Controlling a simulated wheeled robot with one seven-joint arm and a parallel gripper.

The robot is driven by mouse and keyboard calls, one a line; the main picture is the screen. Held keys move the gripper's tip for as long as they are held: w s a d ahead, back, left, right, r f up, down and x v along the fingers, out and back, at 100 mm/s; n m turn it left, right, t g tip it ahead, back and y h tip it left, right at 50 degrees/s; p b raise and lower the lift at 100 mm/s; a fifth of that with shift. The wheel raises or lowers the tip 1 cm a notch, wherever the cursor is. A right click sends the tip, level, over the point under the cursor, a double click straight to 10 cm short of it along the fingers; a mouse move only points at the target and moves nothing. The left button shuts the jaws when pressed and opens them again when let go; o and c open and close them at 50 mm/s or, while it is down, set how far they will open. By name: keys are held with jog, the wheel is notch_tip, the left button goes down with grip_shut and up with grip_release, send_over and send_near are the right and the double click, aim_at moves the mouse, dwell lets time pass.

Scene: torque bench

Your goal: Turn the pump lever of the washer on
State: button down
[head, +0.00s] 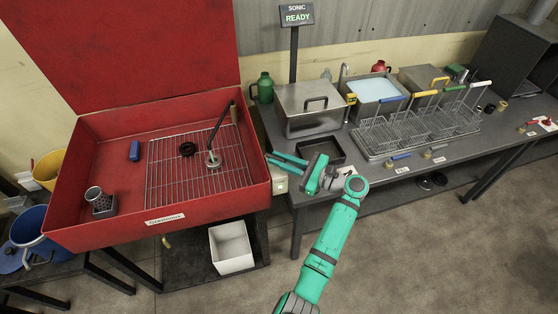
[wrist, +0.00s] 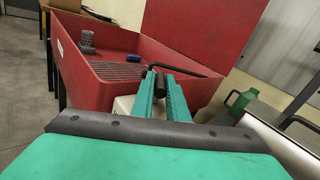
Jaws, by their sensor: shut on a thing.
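The washer (head: 88,215) is a red open basin with a raised lid, at the left of the head view. It also fills the top middle of the wrist view (wrist: 100,73). My gripper (head: 269,158) has its green fingers at the washer's right side wall, pointing left. In the wrist view my gripper (wrist: 157,76) is shut on the dark, rounded end of the pump lever (wrist: 150,81). The fingers hide most of the lever. A small pale box (head: 281,184) sits on the washer's right side, just below my fingertips.
A black spout (head: 220,122) stands on the washer's wire grate (head: 170,180). A grey bench to the right carries a dark tray (head: 322,148), a steel tank (head: 300,125), a green jug (head: 265,88) and wire baskets. A screen reads SONIC READY. A white bin (head: 231,250) stands below the washer.

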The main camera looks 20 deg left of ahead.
jog(key=shift+w+d+n+g, duration=0.15)
jog(key=shift+n+g, duration=0.4)
jog(key=shift+g, duration=0.3)
jog(key=shift+w+d+n+g, duration=0.15)
jog(key=shift+n+g, duration=0.4)
jog(key=shift+g, duration=0.3)
jog(key=shift+a+g, duration=0.15)
jog(key=shift+g, duration=0.15)
jog(key=c, duration=2)
grip_release()
jog(key=shift+f, duration=0.1)
jog(key=shift+c, duration=0.2)
jog(key=w+d, duration=0.1)
jog(key=d, duration=0.9)
jog(key=shift+d, duration=0.35)
